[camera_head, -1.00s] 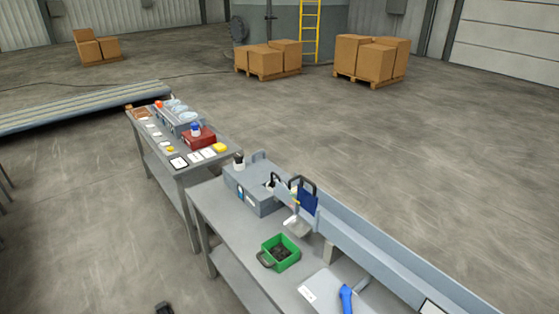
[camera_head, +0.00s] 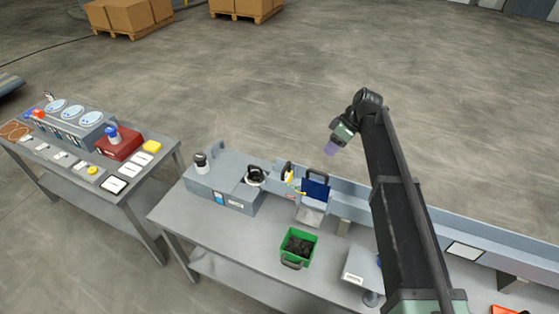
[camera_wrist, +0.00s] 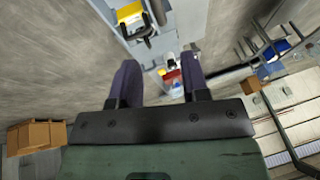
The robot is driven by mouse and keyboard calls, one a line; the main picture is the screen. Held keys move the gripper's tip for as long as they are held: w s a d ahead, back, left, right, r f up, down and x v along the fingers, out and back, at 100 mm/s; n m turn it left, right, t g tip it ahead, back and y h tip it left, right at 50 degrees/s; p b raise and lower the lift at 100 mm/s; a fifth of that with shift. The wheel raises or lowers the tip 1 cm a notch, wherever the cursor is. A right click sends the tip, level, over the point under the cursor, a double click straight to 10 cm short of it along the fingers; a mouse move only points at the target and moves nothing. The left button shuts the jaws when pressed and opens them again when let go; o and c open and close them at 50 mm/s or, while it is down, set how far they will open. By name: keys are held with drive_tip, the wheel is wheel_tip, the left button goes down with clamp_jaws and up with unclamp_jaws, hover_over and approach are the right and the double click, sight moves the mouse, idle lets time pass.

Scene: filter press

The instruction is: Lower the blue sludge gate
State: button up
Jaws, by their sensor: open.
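The blue sludge gate (camera_head: 315,189) is a dark blue plate with a black loop handle. It stands upright at the trough in the head view, with its plate showing above a grey spout (camera_head: 310,214). My gripper (camera_head: 331,150) is open and empty, in the air above and slightly right of the gate in the picture. In the wrist view, the two dark purple fingers of my gripper (camera_wrist: 158,78) are spread apart with nothing held between them. I cannot make out the blue gate in the wrist view.
A yellow-marked part (camera_head: 288,173) with a black handle stands just left of the gate. A green bin (camera_head: 297,250) of dark lumps sits on the bench (camera_head: 235,238) below the spout. A grey box (camera_head: 220,183) is further left. The long trough (camera_head: 465,238) runs right.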

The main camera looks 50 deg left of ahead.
drive_tip(key=b, duration=1)
hover_over(316, 185)
drive_tip(key=w, duration=0.1)
drive_tip(key=shift+n, duration=0.4)
drive_tip(key=f, duration=1)
drive_tip(key=shift+w+d, duration=0.15)
drive_tip(key=shift+d, duration=0.1)
drive_tip(key=shift+r, duration=0.2)
clamp_jaws()
